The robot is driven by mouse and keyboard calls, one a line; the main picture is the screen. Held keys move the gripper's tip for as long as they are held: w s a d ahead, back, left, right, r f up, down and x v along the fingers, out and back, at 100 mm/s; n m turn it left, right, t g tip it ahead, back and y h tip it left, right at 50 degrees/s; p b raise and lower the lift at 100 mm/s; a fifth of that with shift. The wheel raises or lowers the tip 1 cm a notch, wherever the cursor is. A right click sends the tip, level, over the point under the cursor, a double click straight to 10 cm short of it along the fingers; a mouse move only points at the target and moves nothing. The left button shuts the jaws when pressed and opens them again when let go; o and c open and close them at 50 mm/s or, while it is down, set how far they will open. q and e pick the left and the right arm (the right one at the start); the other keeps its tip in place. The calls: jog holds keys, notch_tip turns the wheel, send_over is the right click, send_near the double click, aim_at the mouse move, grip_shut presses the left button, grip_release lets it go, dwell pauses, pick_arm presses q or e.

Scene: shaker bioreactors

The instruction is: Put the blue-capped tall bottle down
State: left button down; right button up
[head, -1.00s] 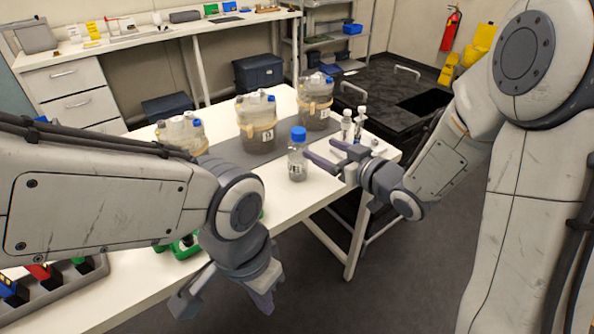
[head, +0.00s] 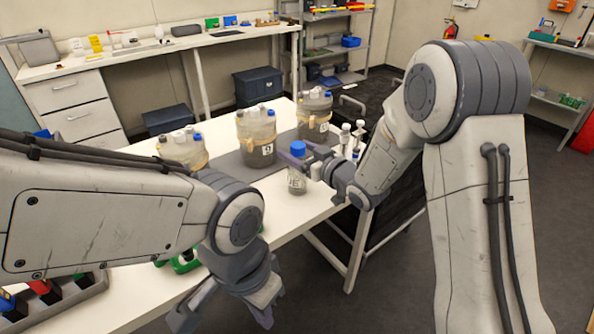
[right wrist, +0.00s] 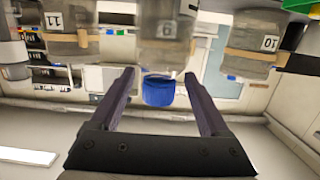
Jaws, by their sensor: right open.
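The blue-capped tall bottle (head: 297,181) stands upright on the white table near its right edge, in front of the bioreactor vessels. Its blue cap (right wrist: 158,91) shows between the fingers in the right wrist view, where the scene appears upside down. My right gripper (head: 304,158) is open, with its fingers on either side of the bottle near the cap. A gap shows between cap and fingers in the wrist view (right wrist: 160,78). My left gripper (head: 228,316) is open and empty, low beside the table's front edge.
Several bioreactor vessels (head: 257,138) stand in a row behind the bottle on a grey mat (head: 228,165). Small white-capped vials (head: 345,135) stand to the right of the bottle, close to my right arm. A rack with coloured items (head: 62,300) is at the lower left.

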grip_shut()
dwell(1.4)
